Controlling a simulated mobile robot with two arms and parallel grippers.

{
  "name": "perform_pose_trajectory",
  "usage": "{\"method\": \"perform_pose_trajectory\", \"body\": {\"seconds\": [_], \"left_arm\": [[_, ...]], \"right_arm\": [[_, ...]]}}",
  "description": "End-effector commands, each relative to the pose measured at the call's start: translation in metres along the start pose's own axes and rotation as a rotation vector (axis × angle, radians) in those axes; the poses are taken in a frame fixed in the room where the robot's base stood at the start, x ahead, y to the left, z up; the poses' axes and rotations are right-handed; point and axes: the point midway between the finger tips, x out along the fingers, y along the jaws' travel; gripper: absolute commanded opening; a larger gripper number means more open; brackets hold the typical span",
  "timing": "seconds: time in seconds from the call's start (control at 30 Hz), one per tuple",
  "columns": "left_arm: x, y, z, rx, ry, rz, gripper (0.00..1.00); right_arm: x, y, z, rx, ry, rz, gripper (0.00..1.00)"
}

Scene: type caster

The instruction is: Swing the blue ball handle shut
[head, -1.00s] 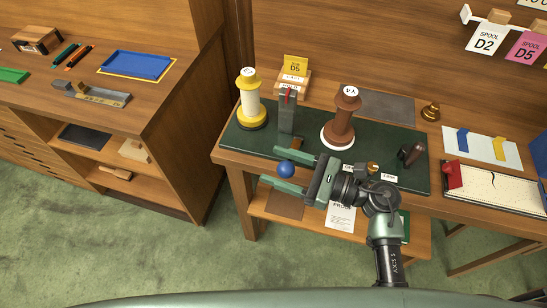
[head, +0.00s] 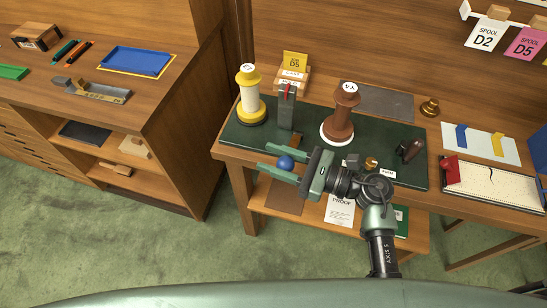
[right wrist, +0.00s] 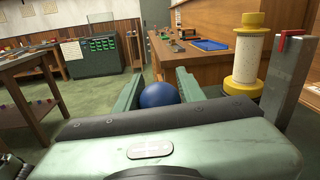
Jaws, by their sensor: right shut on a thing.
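The blue ball handle (head: 286,162) shows at the front edge of the green mat on the bench, below the grey upright post (head: 287,108) with a red tab. My right gripper (head: 271,160) reaches in from the right and is shut on the ball, one green finger on each side of it. In the right wrist view the ball (right wrist: 159,95) sits between the two fingers. The link from the ball to its mount is mostly hidden. My left gripper is not in view.
A yellow-and-white spool (head: 249,95) stands left of the post and a brown spool (head: 339,115) right of it. A dark clamp-like piece (head: 409,150) and small brass part (head: 371,163) lie near my right wrist. A lower shelf (head: 268,197) runs underneath.

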Motion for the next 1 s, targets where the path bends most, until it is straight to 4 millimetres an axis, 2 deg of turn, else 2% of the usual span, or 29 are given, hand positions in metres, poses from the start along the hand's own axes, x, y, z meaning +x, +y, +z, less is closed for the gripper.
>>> {"method": "perform_pose_trajectory", "body": {"seconds": [0.27,0.6,1.0], "left_arm": [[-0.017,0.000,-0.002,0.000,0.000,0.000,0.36],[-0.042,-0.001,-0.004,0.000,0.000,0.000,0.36],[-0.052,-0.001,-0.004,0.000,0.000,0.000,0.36]], "right_arm": [[0.001,-0.016,0.021,0.140,0.023,0.004,0.00],[0.004,-0.051,0.050,0.391,0.050,0.003,0.00],[0.007,-0.080,0.061,0.576,0.067,0.002,0.00]]}}
